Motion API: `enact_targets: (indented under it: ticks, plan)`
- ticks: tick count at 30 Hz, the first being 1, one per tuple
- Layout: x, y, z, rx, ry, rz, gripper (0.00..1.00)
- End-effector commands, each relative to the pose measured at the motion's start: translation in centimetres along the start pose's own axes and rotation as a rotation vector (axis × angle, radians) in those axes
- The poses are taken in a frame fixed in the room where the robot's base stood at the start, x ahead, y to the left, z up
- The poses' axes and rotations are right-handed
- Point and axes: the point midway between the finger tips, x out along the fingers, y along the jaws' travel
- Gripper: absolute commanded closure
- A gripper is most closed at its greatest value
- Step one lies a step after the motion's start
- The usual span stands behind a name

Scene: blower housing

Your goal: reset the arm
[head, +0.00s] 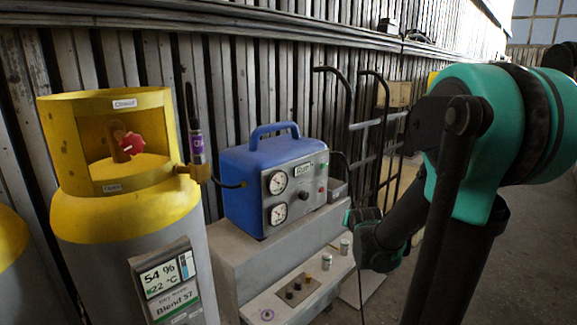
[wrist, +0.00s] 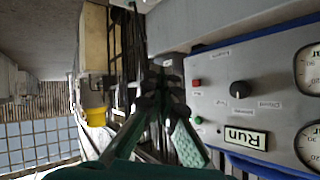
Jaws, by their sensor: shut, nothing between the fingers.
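My arm (head: 505,130), teal and black, reaches in from the right in the head view and bends down to its wrist. My gripper (head: 356,216) is at the right of the blue machine, partly hidden by the dark wrist. In the wrist view my gripper (wrist: 160,82) shows its fingers together, with nothing visible between them. Beyond it, upside down, is the machine's grey front panel (wrist: 222,118). I cannot tell the exact gap from gripper to panel.
A blue machine (head: 240,180) with two gauges stands on a grey bench (head: 225,262). A yellow-and-grey cylinder (head: 130,215) stands at the left. A black hand truck (head: 385,130) leans by the wall. Small cans (head: 326,262) stand on the lower ledge. Floor shows at the right.

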Motion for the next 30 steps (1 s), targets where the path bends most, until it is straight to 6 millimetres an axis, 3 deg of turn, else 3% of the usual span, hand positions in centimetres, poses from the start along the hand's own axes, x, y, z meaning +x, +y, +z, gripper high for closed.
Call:
enact_targets:
  ticks: [3,9,13,18,30]
  plan:
    - [-3.9,1.7,5.7,-0.088,-0.163,0.037,1.00]
    - [-10.5,4.3,14.9,-0.235,-0.436,0.051,1.00]
    - [-13.7,5.4,19.2,-0.302,-0.563,0.038,1.00]
    - [-15.7,6.0,21.6,-0.344,-0.640,0.024,1.00]
    - [-15.8,6.0,21.8,-0.348,-0.648,0.023,1.00]
